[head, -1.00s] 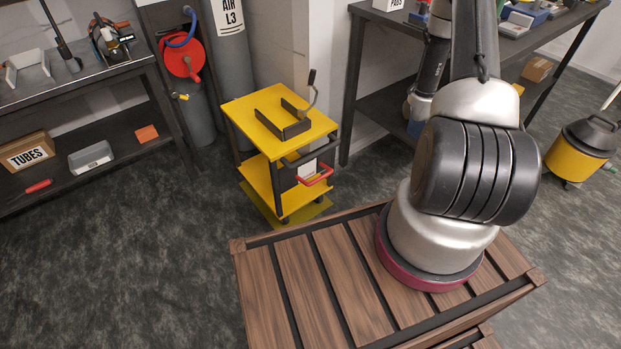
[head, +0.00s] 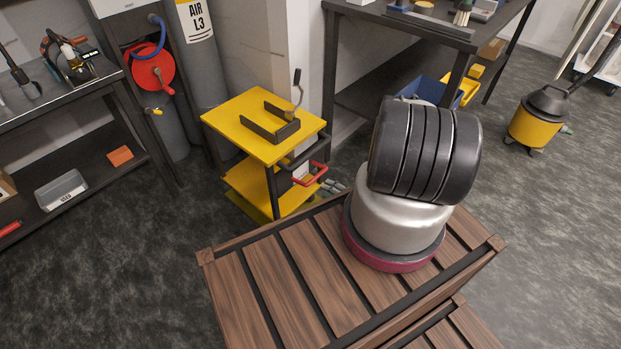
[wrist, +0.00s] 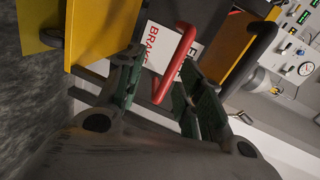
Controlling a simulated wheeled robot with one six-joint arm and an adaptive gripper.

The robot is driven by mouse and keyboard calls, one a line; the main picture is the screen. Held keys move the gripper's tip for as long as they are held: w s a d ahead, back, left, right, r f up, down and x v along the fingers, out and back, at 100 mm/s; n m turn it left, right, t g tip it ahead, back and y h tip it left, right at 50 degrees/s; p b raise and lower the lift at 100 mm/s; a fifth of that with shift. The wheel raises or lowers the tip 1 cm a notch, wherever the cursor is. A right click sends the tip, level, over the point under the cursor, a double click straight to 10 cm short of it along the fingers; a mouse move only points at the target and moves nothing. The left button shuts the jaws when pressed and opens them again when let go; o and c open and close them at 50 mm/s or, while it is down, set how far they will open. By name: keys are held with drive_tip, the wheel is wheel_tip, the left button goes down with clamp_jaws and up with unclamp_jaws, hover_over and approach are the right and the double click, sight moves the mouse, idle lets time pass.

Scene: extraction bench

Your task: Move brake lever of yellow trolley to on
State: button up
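The yellow trolley (head: 262,125) stands beyond the wooden slatted top in the head view. Its red brake lever (head: 310,175) is on the side facing right, beside a white plate. In the wrist view the red lever (wrist: 176,62) slants across a white plate (wrist: 165,45) with red "BRAKE" lettering; further lettering is partly covered. My gripper (wrist: 160,72) is open, its green-padded fingers on either side of the lever in the picture. The lever's lower end shows between them, with visible gaps; I cannot tell its depth or any contact.
The trolley's dark push handle (head: 310,150) runs just above the lever. A dark workbench (head: 330,80) stands close to the trolley's right. The wooden slatted top (head: 270,290) is in front. A yellow vacuum (head: 535,125) stands on the floor at far right.

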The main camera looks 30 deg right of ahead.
sight(316, 176)
drive_tip(key=shift+m+t, duration=0.6)
drive_tip(key=shift+m, duration=0.1)
drive_tip(key=w, duration=0.2)
drive_tip(key=w+a, duration=0.1)
drive_tip(key=w, duration=0.2)
drive_tip(key=w+a+r, duration=0.1)
drive_tip(key=w, duration=0.1)
drive_tip(key=shift+w+r, duration=0.1)
drive_tip(key=shift+w, duration=0.3)
